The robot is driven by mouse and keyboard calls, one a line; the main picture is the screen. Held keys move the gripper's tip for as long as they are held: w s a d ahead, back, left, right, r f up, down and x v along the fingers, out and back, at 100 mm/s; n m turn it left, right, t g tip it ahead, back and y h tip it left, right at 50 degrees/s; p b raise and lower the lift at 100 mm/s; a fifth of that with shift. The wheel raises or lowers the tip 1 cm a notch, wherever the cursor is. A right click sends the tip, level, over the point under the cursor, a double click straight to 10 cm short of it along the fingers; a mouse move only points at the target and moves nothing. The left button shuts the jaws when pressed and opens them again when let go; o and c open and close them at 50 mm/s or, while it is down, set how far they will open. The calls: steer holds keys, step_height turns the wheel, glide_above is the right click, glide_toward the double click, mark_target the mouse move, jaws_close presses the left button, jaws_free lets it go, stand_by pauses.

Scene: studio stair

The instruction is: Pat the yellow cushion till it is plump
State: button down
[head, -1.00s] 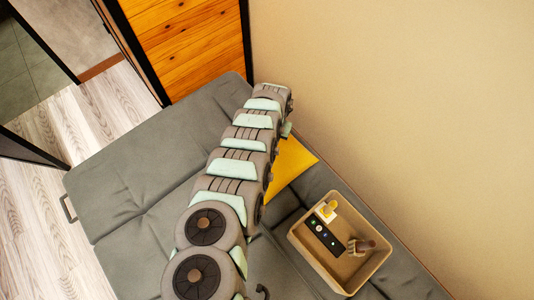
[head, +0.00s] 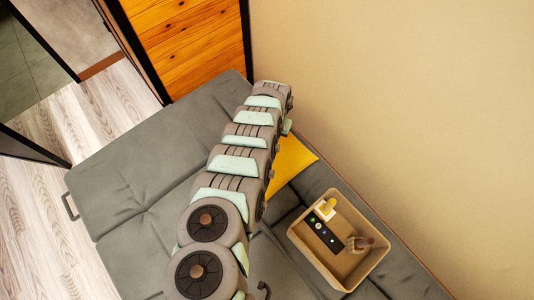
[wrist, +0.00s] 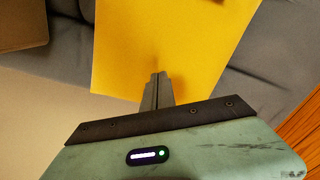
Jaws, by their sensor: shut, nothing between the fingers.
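The yellow cushion (head: 292,160) lies on the grey sofa against the wall in the head view, partly hidden behind my arm. In the wrist view the yellow cushion (wrist: 165,45) fills the upper middle as a flat, smooth yellow face. My gripper (wrist: 159,78) is shut and empty, its fingertips over the lower part of the cushion's face. A faint shadow shows just above the tips, and I cannot tell whether they touch the cushion. My gripper is hidden behind the arm in the head view.
A tan tray (head: 313,263) on the grey sofa (head: 130,170) holds a black remote (head: 323,233), a small yellow-and-white item (head: 326,207) and a brown item (head: 360,244). The beige wall (head: 400,100) runs along the right. The sofa's left part is clear.

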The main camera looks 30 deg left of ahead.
steer(key=shift+f+b, duration=1.1)
steer(key=shift+f, duration=0.35)
steer(key=shift+r, duration=0.15)
steer(key=shift+r+p, duration=1.45)
steer(key=shift+p, duration=0.35)
step_height(320, 180, up, 5)
steer(key=p, duration=0.5)
steer(key=shift+f, duration=0.1)
